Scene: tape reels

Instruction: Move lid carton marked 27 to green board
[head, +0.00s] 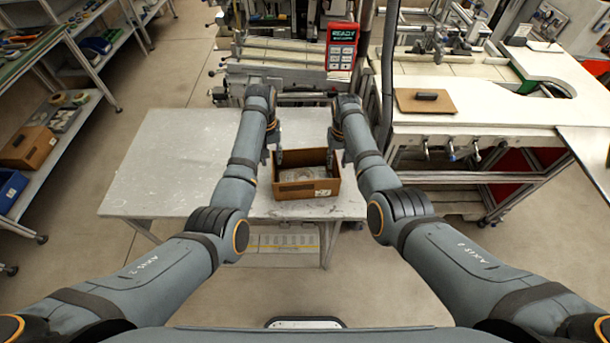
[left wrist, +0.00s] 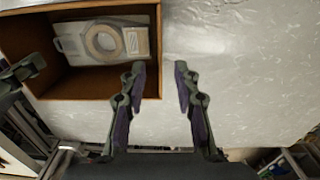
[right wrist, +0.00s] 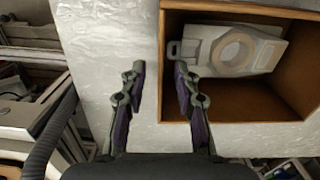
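A brown open-topped carton (head: 291,190) sits upright near the front right of the pale table. A small white label is on its front; I cannot read its number surely. Inside lies a pale grey plate-like piece with a ring, clear in the left wrist view (left wrist: 80,42) and right wrist view (right wrist: 218,48). Contact cannot be told. No board is clearly green.
The pale table (head: 165,160) is clear on the left. A white bench (head: 470,95) on the right carries a brown board (head: 425,101) with a dark handle. A red panel (head: 341,48) reading READY stands behind. A shelf with a greenish top (head: 22,58) is far left.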

